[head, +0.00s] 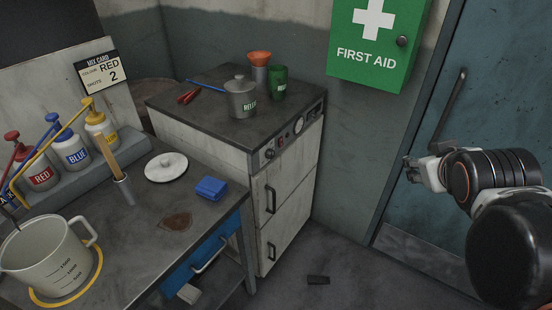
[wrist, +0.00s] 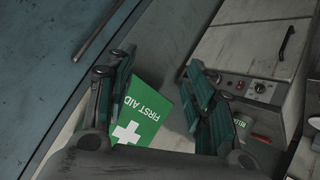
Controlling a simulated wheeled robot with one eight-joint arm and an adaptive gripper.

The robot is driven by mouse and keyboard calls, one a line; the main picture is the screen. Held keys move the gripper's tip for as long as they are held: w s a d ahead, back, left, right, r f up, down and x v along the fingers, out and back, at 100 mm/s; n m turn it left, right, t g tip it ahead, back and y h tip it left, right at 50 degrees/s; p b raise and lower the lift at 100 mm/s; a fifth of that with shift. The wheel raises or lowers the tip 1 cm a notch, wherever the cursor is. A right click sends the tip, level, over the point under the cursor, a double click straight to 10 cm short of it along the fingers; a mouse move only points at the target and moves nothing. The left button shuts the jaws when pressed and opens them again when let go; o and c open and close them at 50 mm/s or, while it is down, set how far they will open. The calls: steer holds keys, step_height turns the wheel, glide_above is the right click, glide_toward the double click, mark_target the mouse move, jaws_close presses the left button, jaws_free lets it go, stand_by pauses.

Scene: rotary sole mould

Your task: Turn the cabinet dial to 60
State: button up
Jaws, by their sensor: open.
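The cabinet (head: 290,190) stands against the back wall, with a narrow control strip along the top of its front. On that strip are a dark round knob (head: 269,154), a red switch (head: 280,141) and a pale-faced round dial (head: 298,125). Their markings are too small to read. The strip shows tilted in the wrist view, with the red switch (wrist: 240,85) right of my fingers. My gripper (head: 408,167) is open and empty, held in the air right of the cabinet, apart from it. Its two green-padded fingers (wrist: 158,65) are spread in the wrist view.
A green first aid box (head: 375,60) hangs on the wall between cabinet and blue door (head: 430,190). A grey pot (head: 240,100) and cups stand on the cabinet. A workbench (head: 215,235) with bottles and a jug (head: 45,260) is at left.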

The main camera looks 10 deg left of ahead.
mark_target(273, 156)
steer(key=w+a+r+n+t+y+b, duration=0.1)
steer(key=w+a+r+n+t+y, duration=0.2)
steer(key=w+n, duration=0.6)
steer(key=w+a+r+n+t, duration=0.1)
steer(key=w+r+n+t, duration=0.4)
steer(key=w, duration=0.9)
steer(key=w+a+f+n+y+b, duration=0.1)
steer(key=w+a+f+n+y, duration=0.3)
steer(key=a+f+n+y, duration=0.55)
steer(key=s+a+f+n+g+y, duration=0.2)
steer(key=a+f+n+g, duration=0.15)
steer(key=f+n, duration=0.35)
steer(key=s+a+f+n+g+y+b, duration=0.1)
steer(key=s+a+f+n+g+y, duration=0.2)
steer(key=f+n, duration=0.45)
steer(key=s+a+f+n+g+y, duration=0.1)
steer(key=a+f+n+g, duration=0.25)
steer(key=f, duration=0.55)
steer(key=shift+n+g+h, duration=0.25)
steer(key=shift+n+g, duration=0.15)
steer(key=shift+n, duration=0.05)
steer(key=b+x, duration=0.3)
steer(key=x, duration=1)
steer(key=shift+f, duration=0.1)
steer(key=c, duration=1.1)
